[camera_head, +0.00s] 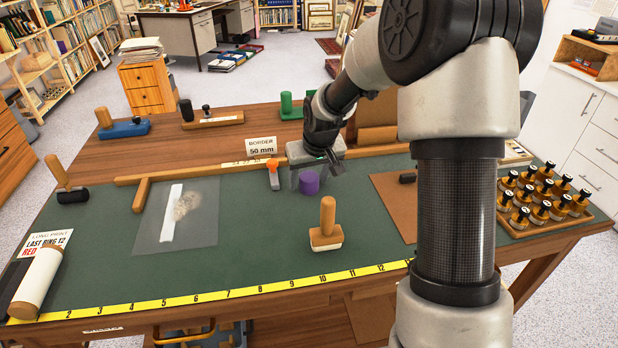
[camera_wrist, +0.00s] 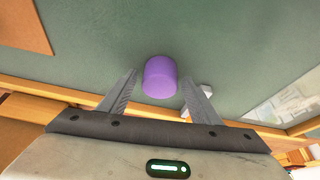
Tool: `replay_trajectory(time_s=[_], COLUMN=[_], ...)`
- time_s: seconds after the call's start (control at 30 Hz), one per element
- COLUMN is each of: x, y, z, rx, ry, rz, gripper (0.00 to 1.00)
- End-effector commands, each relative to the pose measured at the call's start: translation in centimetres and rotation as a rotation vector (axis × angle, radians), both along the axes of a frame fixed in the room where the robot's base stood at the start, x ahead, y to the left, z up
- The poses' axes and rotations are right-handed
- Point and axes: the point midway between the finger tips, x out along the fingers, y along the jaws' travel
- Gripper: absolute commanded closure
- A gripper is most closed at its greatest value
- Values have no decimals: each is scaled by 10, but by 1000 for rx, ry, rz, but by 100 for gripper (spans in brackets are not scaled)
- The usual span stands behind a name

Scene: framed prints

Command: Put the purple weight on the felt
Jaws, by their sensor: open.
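The purple weight (camera_head: 309,183) is a short cylinder on the green table mat (camera_head: 270,235). In the wrist view the purple weight (camera_wrist: 160,77) lies between the tips of my two fingers, with a gap visible on each side. My gripper (camera_head: 316,176) is open and low over the mat at the weight; it also shows in the wrist view (camera_wrist: 159,84). A flat brown sheet (camera_head: 388,196), possibly the felt, lies to the right of the weight, partly hidden by my arm. Its corner (camera_wrist: 22,25) shows in the wrist view.
An orange-handled tool (camera_head: 273,174) stands left of the weight, and a wooden-handled stamp (camera_head: 327,227) stands in front. A rack of bottles (camera_head: 545,205) is at the right. A wooden rail (camera_head: 200,170) runs behind.

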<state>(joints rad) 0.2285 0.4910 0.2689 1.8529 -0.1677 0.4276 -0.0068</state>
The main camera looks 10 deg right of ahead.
Motion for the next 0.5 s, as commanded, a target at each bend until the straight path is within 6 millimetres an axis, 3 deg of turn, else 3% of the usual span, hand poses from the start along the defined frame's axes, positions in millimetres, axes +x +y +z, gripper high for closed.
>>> replay_trajectory(time_s=[0.5], x=[-36], y=[-6], z=[93], rx=[-1], ry=[-4], rz=[-2], gripper=[42])
